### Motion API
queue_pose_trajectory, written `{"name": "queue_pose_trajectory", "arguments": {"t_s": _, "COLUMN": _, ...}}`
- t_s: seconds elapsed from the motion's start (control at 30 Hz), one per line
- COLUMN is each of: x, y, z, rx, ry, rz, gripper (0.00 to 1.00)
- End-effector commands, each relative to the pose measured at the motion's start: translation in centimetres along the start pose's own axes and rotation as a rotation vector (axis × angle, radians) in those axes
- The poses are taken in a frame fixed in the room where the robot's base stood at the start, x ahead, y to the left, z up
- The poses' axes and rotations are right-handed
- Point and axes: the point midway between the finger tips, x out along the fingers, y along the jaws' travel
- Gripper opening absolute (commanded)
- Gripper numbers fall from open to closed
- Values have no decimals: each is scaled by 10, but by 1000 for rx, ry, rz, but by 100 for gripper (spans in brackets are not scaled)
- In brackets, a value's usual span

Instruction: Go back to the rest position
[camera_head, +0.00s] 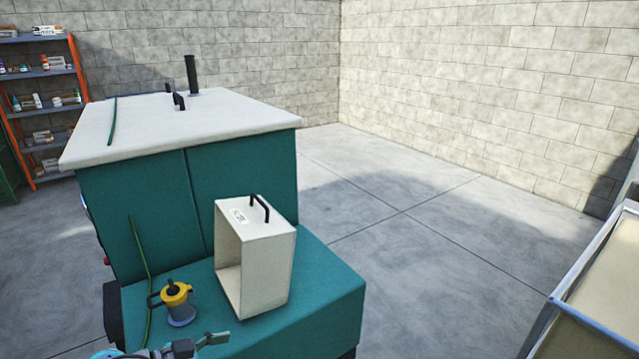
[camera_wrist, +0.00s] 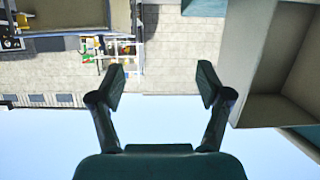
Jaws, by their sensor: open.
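My gripper (camera_wrist: 163,82) is open in the wrist view, its two dark fingers spread with nothing between them. The wrist view looks upside down, with sky at the bottom and a block wall at the top. In the head view only a part of my arm shows at the bottom edge, near the front of the green machine (camera_head: 330,290). A yellow and grey can-like part (camera_head: 178,300) with a dark handle stands on its low deck, just beyond my arm. No object is held.
An open-sided cream box (camera_head: 268,270) with a black handle stands on the deck; a similar box wall (camera_wrist: 250,70) is close at right in the wrist view. An orange shelf (camera_head: 80,90) stands back left. A blue-edged bin (camera_head: 572,300) is at right. Floor between is clear.

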Motion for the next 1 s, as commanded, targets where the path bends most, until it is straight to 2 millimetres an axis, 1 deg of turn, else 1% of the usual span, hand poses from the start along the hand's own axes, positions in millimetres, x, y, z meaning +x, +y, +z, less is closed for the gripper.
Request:
{"name": "queue_pose_trajectory", "arguments": {"t_s": 0.27, "x": 46, "y": 10, "z": 29, "rx": -86, "ry": -23, "rz": -47, "gripper": 77}}
{"name": "queue_pose_trajectory", "arguments": {"t_s": 0.43, "x": 85, "y": 22, "z": 55, "rx": -163, "ry": -48, "rz": -95, "gripper": 77}}
{"name": "queue_pose_trajectory", "arguments": {"t_s": 0.53, "x": 117, "y": 35, "z": 77, "rx": -223, "ry": -69, "rz": -136, "gripper": 77}}
{"name": "queue_pose_trajectory", "arguments": {"t_s": 0.57, "x": 128, "y": 41, "z": 84, "rx": -245, "ry": -77, "rz": -150, "gripper": 77}}
{"name": "queue_pose_trajectory", "arguments": {"t_s": 0.6, "x": 142, "y": 49, "z": 95, "rx": -273, "ry": -88, "rz": -172, "gripper": 77}}
{"name": "queue_pose_trajectory", "arguments": {"t_s": 0.7, "x": 175, "y": 71, "z": 120, "rx": -341, "ry": -117, "rz": -231, "gripper": 77}}
{"name": "queue_pose_trajectory", "arguments": {"t_s": 0.8, "x": 203, "y": 96, "z": 143, "rx": -400, "ry": -144, "rz": -290, "gripper": 77}}
{"name": "queue_pose_trajectory", "arguments": {"t_s": 0.9, "x": 226, "y": 124, "z": 164, "rx": -451, "ry": -169, "rz": -350, "gripper": 77}}
{"name": "queue_pose_trajectory", "arguments": {"t_s": 0.97, "x": 238, "y": 142, "z": 176, "rx": -479, "ry": -184, "rz": -387, "gripper": 77}}
{"name": "queue_pose_trajectory", "arguments": {"t_s": 1.0, "x": 244, "y": 154, "z": 183, "rx": -495, "ry": -193, "rz": -412, "gripper": 77}}
